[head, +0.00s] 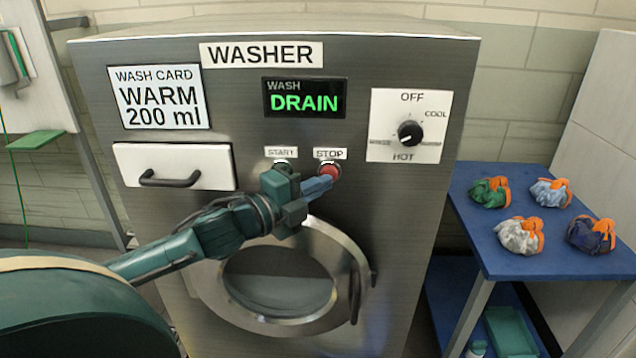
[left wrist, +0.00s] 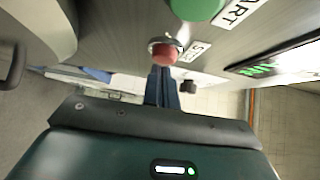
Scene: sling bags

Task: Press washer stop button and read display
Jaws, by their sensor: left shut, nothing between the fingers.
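The washer (head: 420,75) stands ahead with a grey metal front. Its display (head: 305,97) reads "WASH DRAIN" in lit letters. The red stop button (head: 329,171) sits under the STOP label (head: 330,154); it also shows in the left wrist view (left wrist: 165,54). My left gripper (head: 325,185) is shut and empty, its fingertips at the stop button. In the left wrist view the fingertips (left wrist: 162,72) overlap the button's edge; I cannot tell whether they press it. The start button (head: 283,163) is mostly hidden behind my gripper; it shows green in the left wrist view (left wrist: 197,8). My right gripper is out of view.
A wash card (head: 160,97) reads "WARM 200 ml". A drawer (head: 175,166) with a dark handle, a dial (head: 410,132) and the round door (head: 335,240) are on the washer front. A blue table (head: 545,210) at right holds several sling bags (head: 520,236).

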